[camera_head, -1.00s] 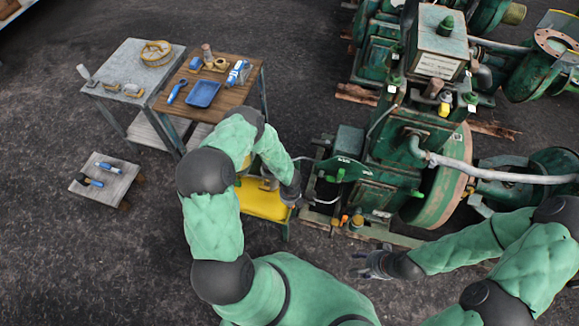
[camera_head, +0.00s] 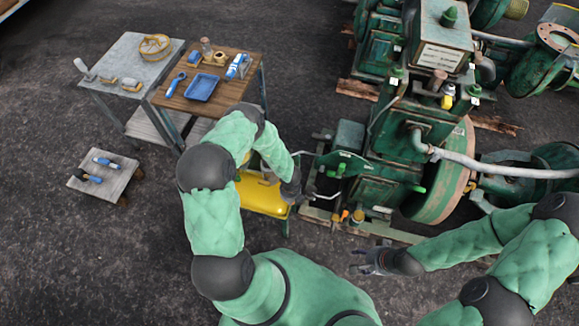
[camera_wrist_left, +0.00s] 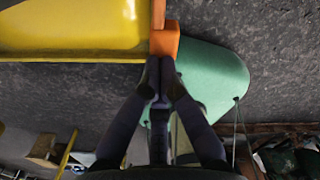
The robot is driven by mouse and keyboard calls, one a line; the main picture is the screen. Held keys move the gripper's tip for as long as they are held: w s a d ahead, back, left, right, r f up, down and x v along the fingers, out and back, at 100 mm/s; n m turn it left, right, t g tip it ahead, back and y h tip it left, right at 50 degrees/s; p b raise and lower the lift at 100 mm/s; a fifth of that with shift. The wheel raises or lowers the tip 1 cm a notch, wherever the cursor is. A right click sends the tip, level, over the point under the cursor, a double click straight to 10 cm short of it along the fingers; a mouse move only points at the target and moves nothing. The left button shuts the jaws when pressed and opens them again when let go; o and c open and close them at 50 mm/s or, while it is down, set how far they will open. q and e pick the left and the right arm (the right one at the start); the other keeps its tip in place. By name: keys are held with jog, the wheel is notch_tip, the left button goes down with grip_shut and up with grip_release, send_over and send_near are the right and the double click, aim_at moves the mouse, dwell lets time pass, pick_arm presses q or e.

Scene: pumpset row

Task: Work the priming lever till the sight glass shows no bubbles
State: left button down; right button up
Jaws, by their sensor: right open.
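The green pump set (camera_head: 385,185) stands right of centre in the head view. A green plate with white marks (camera_head: 345,163) faces my left arm, and bent grey rods (camera_head: 310,194) reach out beside it. I cannot tell which part is the priming lever, and I cannot make out the sight glass or any bubbles. My left gripper (camera_head: 291,192) is beside these rods. In the left wrist view its fingertips (camera_wrist_left: 160,68) are together, close to an orange block (camera_wrist_left: 165,41) and a green part (camera_wrist_left: 215,78); contact is unclear. My right gripper (camera_head: 363,262) is open and empty over the floor.
A yellow tray (camera_head: 262,197) is beside my left forearm. A wooden table (camera_head: 232,87) holds a blue tray (camera_head: 201,88) and small tools. A grey table (camera_head: 128,53) and a low platform (camera_head: 105,177) stand left. The dark floor at lower left is clear.

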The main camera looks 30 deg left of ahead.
pick_arm(q)
jog(key=shift+f+b, duration=1.45)
jog(key=shift+f, duration=0.75)
jog(key=shift+w+f, duration=0.1)
jog(key=shift+w, duration=0.05)
jog(key=r+p, duration=0.5)
jog(key=r, duration=0.2)
jog(key=shift+s+p, duration=0.2)
jog(key=shift+p, duration=0.2)
jog(key=shift+r, duration=0.1)
notch_tip(320, 180, up, 6)
jog(key=p, duration=0.5)
